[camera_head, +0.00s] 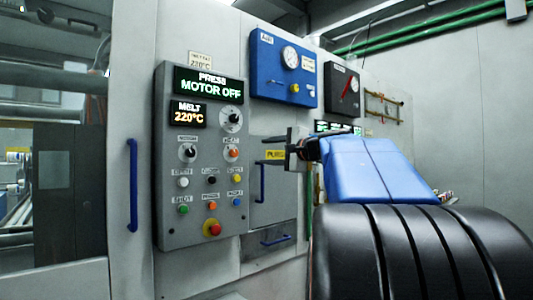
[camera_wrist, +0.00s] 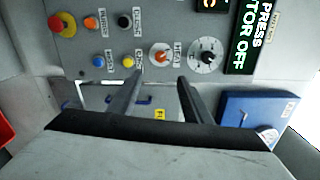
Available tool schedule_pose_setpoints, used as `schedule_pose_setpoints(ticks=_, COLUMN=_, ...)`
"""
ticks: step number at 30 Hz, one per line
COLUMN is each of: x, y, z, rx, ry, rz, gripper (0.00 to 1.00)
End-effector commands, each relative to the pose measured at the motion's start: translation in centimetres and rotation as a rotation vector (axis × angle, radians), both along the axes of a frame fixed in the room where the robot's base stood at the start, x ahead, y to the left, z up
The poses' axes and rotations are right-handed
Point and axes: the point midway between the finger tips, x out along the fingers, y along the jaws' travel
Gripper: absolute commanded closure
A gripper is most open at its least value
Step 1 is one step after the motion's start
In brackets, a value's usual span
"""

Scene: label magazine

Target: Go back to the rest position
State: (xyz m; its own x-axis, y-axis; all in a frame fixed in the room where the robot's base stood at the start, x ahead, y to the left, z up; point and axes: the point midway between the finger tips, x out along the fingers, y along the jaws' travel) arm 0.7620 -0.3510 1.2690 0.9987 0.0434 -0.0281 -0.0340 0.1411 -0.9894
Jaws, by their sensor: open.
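My gripper (camera_head: 287,147) is in the head view, extended from my blue and black arm in front of the grey machine wall. It is to the right of the control panel (camera_head: 172,130) and at about the height of its middle. In the wrist view my gripper (camera_wrist: 160,79) shows two separate dark fingers with nothing between them. The panel (camera_wrist: 142,47) appears turned on its side beyond the fingertips. The gap between fingertips and panel is hard to judge.
The panel carries knobs, coloured buttons, a red stop button (camera_head: 215,229) and a display reading "MOTOR OFF" (camera_head: 208,86). A blue gauge box (camera_head: 268,75) and a dark box (camera_head: 340,90) are above.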

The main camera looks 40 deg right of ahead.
Motion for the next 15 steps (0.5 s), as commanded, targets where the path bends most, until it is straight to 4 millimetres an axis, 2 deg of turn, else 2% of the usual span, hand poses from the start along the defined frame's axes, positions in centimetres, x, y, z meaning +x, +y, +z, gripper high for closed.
schedule_pose_setpoints(ticks=12, x=0.03, y=0.05, z=0.01, rx=-0.001, ry=0.000, rz=0.001, gripper=0.55)
schedule_pose_setpoints(ticks=15, x=0.12, y=0.83, z=-0.60, rx=-0.011, ry=0.014, rz=0.011, gripper=0.55)
